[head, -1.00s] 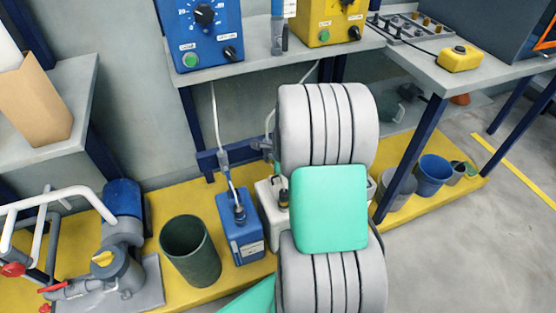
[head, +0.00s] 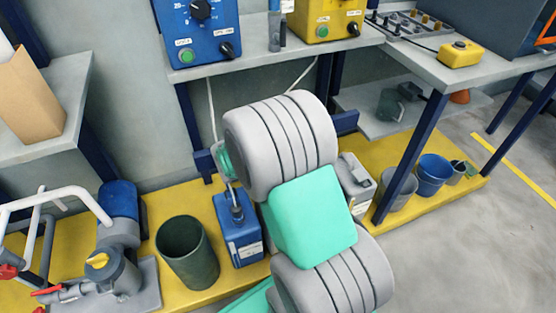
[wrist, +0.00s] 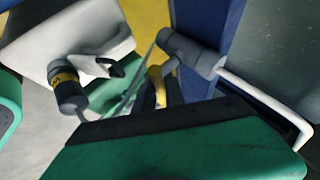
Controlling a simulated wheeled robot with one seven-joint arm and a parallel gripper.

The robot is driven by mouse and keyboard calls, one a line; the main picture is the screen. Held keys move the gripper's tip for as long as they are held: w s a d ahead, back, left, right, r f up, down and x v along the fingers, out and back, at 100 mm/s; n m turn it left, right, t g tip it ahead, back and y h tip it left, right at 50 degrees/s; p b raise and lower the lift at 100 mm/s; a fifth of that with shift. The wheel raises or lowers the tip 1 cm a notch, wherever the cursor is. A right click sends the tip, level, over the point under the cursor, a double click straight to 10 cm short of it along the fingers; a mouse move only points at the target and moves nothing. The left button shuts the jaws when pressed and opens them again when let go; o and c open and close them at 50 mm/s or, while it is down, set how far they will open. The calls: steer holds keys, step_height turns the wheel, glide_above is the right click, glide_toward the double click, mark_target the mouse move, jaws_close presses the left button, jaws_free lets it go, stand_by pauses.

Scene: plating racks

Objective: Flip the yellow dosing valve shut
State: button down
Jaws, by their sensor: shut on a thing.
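The yellow valve lever (wrist: 156,74) shows in the wrist view, beside a grey valve body (wrist: 188,54) with a white pipe running off to the right. My gripper (wrist: 165,92) has its dark fingers at the lever and is shut on it. The fingertips and part of the lever are hard to make out. In the head view my own arm hides the fingers, the lever and the valve body.
A blue canister (head: 238,230) and a white canister (head: 356,185) stand on the yellow platform (head: 183,206). A dark green bucket (head: 188,255) and a pump with a blue motor (head: 119,203) are left. A shelf with blue (head: 183,38) and yellow (head: 307,25) control boxes is above.

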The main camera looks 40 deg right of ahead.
steer(key=shift+w, duration=0.1)
steer(key=c, duration=1.7)
jaws_free()
steer(key=p+v, duration=0.3)
steer(key=v, duration=0.5)
steer(key=shift+f, duration=0.1)
